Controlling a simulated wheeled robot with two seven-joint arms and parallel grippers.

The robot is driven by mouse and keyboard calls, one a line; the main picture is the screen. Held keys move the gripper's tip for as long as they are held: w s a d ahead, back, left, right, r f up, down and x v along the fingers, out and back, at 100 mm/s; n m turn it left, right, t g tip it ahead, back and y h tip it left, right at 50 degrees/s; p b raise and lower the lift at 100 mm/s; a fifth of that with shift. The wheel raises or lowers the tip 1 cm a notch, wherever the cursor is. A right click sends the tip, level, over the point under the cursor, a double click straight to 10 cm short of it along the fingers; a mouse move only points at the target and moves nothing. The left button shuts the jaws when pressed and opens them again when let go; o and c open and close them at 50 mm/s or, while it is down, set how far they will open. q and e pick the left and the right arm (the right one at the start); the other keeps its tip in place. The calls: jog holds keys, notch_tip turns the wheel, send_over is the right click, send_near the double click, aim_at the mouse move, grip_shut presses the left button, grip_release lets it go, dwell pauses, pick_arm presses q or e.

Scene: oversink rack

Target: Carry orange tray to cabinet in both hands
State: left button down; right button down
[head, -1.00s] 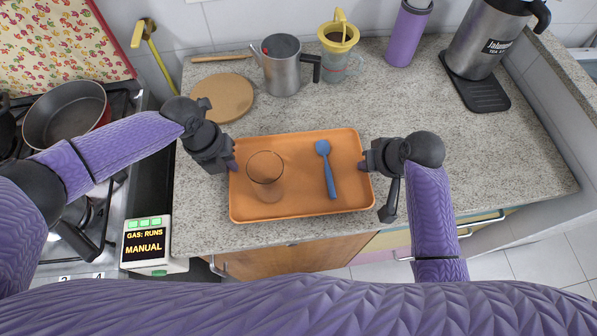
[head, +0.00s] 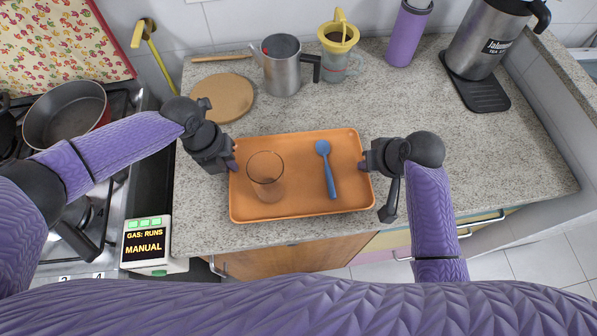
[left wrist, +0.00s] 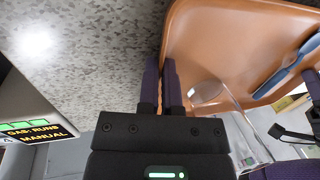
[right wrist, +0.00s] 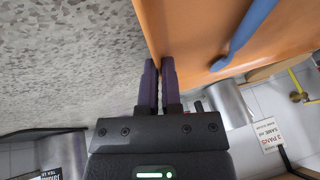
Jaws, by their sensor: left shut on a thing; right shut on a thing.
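The orange tray (head: 300,205) lies over the speckled counter near its front edge; I cannot tell whether it touches the counter. A clear glass (head: 266,178) stands on its left half, and a blue spoon (head: 328,170) lies right of its middle. My left gripper (head: 232,162) is shut on the tray's left rim, and its fingers (left wrist: 160,85) pinch the rim in the left wrist view. My right gripper (head: 366,162) is shut on the tray's right rim, and its fingers (right wrist: 160,85) pinch it in the right wrist view.
A kettle (head: 484,42) stands back right. A stove with a pan (head: 66,115) is left. The counter right is clear.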

pick_arm(q)
jog(key=shift+s+f, duration=0.1)
jog(key=shift+f, duration=0.05)
pick_arm(e)
jog(key=shift+f, duration=0.1)
